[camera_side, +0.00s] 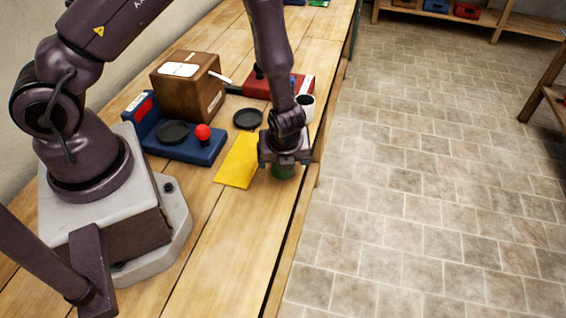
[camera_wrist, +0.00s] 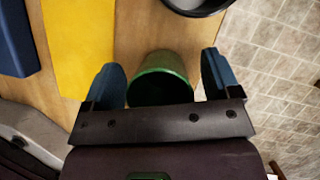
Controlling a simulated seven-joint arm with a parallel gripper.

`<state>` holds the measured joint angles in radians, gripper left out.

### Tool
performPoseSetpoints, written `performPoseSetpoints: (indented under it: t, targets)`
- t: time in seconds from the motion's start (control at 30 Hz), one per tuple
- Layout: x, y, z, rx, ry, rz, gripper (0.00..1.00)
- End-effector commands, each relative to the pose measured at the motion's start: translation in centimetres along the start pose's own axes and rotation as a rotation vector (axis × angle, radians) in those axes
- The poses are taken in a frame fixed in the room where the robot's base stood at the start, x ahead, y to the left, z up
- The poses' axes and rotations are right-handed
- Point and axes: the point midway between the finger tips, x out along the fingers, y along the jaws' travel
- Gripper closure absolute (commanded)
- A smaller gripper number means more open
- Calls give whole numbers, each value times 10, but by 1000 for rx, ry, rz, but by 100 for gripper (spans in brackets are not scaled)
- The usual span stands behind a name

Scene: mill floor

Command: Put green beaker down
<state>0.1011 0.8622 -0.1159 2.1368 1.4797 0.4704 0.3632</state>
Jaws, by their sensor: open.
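The green beaker (camera_wrist: 160,78) shows in the wrist view between the two blue fingers of my gripper (camera_wrist: 165,85). The fingers stand open, with a gap on each side of the beaker. In the side view the beaker (camera_side: 283,171) is partly hidden beneath my gripper (camera_side: 285,162), near the right edge of the wooden bench (camera_side: 235,215). It appears upright on the bench top, but its base is mostly hidden.
A yellow sheet (camera_side: 238,160) lies left of the beaker. A blue device with a red knob (camera_side: 202,133), a black dish (camera_side: 248,119), a cardboard box (camera_side: 187,88) and a red device (camera_side: 292,84) sit farther back.

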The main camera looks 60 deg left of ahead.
Motion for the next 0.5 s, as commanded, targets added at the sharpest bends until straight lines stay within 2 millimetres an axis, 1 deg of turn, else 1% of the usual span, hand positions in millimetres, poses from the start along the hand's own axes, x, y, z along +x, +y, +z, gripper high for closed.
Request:
performPoseSetpoints:
  t: [0.17, 0.2, 0.27, 0.3, 0.37, 0.4, 0.43, 0.47, 0.5]
  targets:
    - [0, 0, 0, 0, 0, 0, 18]
    - [0, 0, 0, 0, 0, 0, 22]
    - [0, 0, 0, 0, 0, 0, 36]
    - [0, 0, 0, 0, -1, 0, 45]
    - [0, 0, 0, 0, -1, 0, 59]
    - [0, 0, 0, 0, -1, 0, 68]
    - [0, 0, 0, 0, -1, 0, 74]
    - [0, 0, 0, 0, -1, 0, 74]
    - [0, 0, 0, 0, -1, 0, 78]
